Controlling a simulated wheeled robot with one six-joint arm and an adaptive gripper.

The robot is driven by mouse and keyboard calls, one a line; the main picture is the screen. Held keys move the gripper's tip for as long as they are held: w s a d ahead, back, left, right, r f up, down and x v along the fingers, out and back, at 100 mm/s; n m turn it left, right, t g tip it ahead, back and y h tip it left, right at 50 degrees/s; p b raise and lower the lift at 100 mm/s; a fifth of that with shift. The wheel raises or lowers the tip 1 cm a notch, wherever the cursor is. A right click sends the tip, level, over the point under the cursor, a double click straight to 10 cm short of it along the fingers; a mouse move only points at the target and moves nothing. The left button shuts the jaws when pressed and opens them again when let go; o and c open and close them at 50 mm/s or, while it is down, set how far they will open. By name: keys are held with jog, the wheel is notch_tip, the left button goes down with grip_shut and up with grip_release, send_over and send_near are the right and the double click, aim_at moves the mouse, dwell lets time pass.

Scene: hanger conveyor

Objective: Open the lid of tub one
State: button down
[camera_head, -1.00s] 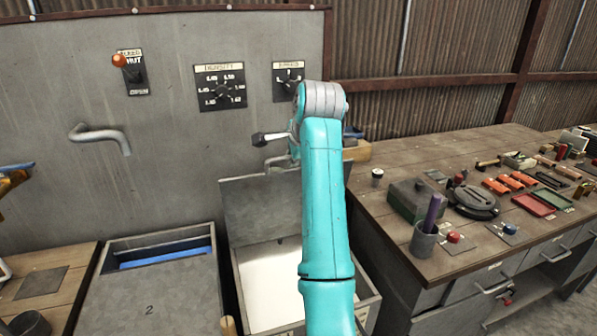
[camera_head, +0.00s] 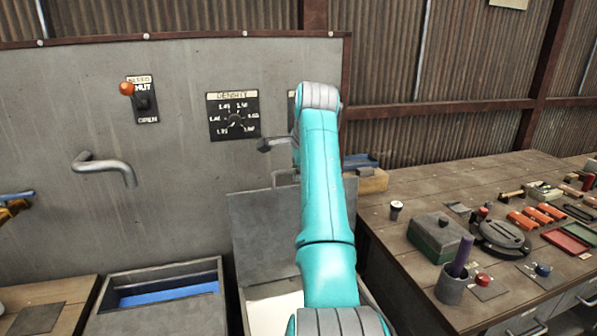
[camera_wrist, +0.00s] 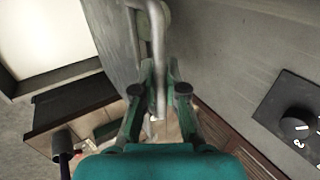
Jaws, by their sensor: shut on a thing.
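Tub one (camera_head: 243,313) is at the lower middle of the head view, with pale contents showing inside. Its grey lid (camera_head: 262,232) is raised and stands steeply at the tub's back side. My arm hides the lid's right part in that view. In the wrist view the lid is a grey panel (camera_wrist: 112,38) left of my fingers, with the bright tub interior further left. My gripper (camera_wrist: 160,100) is shut on a metal bar (camera_wrist: 157,60) beside the lid, which looks like the lid handle.
A grey wall (camera_head: 180,100) with a spout (camera_head: 105,165), a lever switch (camera_head: 140,100) and a dial (camera_head: 233,116) rises behind. Tub two (camera_head: 160,268), with blue inside, stands at left. A cluttered workbench (camera_head: 400,255) stands close on the right.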

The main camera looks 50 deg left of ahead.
dwell(0.3)
jog(key=c, duration=1.2)
grip_release()
jog(key=v, duration=1.2)
jog(key=shift+a, duration=0.1)
